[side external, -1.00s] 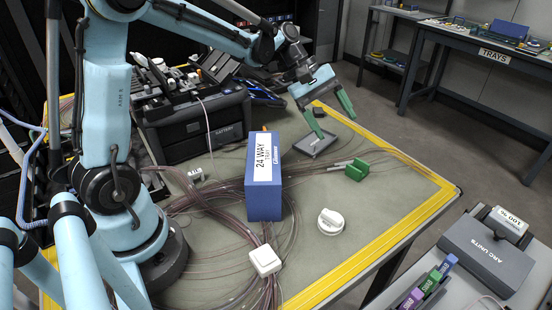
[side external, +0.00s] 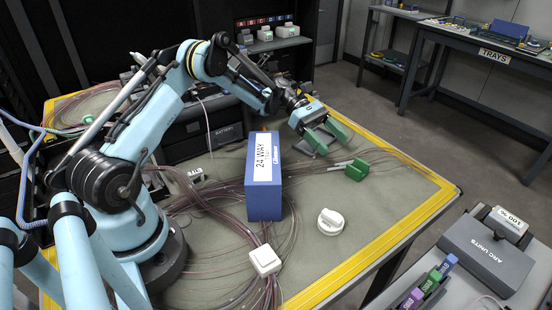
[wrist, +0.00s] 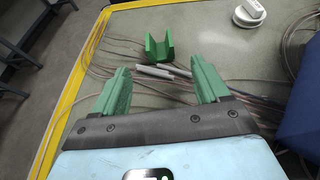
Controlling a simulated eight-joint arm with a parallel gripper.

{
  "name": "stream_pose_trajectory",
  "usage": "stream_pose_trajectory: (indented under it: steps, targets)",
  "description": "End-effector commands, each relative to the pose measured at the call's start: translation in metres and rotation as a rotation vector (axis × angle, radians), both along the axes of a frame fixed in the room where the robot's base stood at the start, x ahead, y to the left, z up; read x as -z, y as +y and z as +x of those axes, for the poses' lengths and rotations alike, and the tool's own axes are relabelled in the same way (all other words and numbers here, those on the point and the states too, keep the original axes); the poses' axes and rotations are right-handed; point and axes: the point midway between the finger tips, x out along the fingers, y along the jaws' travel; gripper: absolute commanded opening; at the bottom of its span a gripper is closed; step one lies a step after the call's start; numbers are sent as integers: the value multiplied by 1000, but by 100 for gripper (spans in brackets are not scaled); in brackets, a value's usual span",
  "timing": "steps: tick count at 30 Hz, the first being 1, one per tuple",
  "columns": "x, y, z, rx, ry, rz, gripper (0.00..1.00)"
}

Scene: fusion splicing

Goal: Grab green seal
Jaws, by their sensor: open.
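The green seal (side external: 356,170) is a small green block on the mat, right of the blue 24 WAY tray box. In the wrist view the green seal (wrist: 158,50) looks like an open U-shaped channel, ahead of my fingers and between their lines. My gripper (side external: 329,136) has green fingers and is open and empty, just behind and left of the seal in the side view. In the wrist view my gripper (wrist: 161,70) has its fingers spread wider than the seal, with a gap to it.
Thin grey sleeves (wrist: 160,72) lie beside the seal, with fibres running under them. The blue 24 WAY box (side external: 263,190) stands to the left. A white round knob-like piece (side external: 331,221) and a white square box (side external: 264,261) lie nearer the camera. Mat right of the seal is clear.

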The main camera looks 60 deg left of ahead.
Motion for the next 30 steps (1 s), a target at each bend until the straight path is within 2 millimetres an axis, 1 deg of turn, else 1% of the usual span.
stream_pose_trajectory:
  steps: [1, 7, 12, 15, 22, 23, 30]
  targets:
    - [2, -5, 1, 2, 0, 0, 74]
    - [8, -19, 3, 2, -1, 1, 74]
    - [17, -42, 6, 4, 0, 2, 74]
    - [21, -51, 8, 1, -2, 2, 74]
    - [22, -53, 8, 0, -2, 2, 74]
    - [22, -53, 8, 0, -2, 2, 71]
    - [22, -53, 8, 0, -2, 2, 35]
